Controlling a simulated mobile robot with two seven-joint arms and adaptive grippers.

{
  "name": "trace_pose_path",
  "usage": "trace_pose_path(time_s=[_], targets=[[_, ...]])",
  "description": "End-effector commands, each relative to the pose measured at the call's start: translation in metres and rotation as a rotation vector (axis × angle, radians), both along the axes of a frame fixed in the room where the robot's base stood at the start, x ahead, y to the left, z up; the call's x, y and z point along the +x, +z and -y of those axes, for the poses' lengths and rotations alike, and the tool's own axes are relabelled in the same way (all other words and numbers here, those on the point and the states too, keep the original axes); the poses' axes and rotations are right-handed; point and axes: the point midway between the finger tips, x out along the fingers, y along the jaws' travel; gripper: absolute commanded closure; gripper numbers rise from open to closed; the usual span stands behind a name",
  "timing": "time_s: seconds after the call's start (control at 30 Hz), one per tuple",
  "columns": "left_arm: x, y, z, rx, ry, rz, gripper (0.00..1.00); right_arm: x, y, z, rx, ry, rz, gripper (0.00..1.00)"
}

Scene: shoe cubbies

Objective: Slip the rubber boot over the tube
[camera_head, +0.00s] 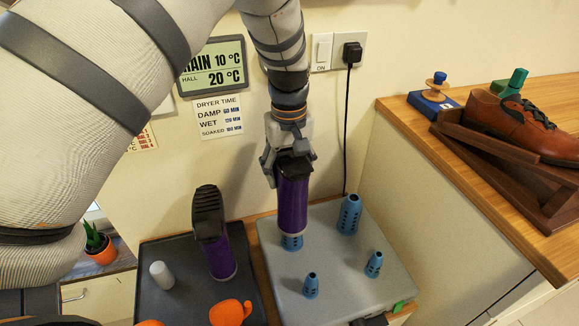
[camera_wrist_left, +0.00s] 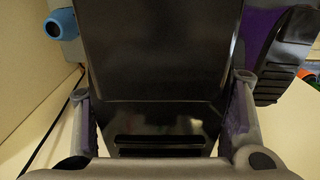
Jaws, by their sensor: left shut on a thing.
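A purple rubber boot (camera_head: 293,203) with a black sole hangs upside down, nearly upright, over the back left of the grey dryer (camera_head: 340,300). My left gripper (camera_head: 287,163) is shut on its black foot end. In the left wrist view the black sole (camera_wrist_left: 165,60) fills the middle between the fingers. The lower end of a blue slotted tube (camera_head: 291,242) shows just under the boot's opening. The rest of that tube is hidden by the boot, which appears to be around its upper part. My right gripper is not in view.
A second purple boot (camera_head: 218,255) stands sole-up on a dark tray (camera_head: 180,307), with a white cylinder (camera_head: 161,275) and an orange object (camera_head: 230,312). Other blue tubes (camera_head: 349,214) stand on the dryer. A wooden counter (camera_head: 440,155) at right holds a brown shoe (camera_head: 525,125).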

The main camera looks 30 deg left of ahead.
Motion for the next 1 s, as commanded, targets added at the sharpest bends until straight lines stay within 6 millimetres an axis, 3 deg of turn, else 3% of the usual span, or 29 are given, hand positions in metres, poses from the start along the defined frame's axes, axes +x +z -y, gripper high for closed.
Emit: trace_pose_path(time_s=[1.0], targets=[[0.000, -0.026, 0.000, -0.001, 0.000, -0.001, 0.77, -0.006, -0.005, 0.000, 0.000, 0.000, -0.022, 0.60]])
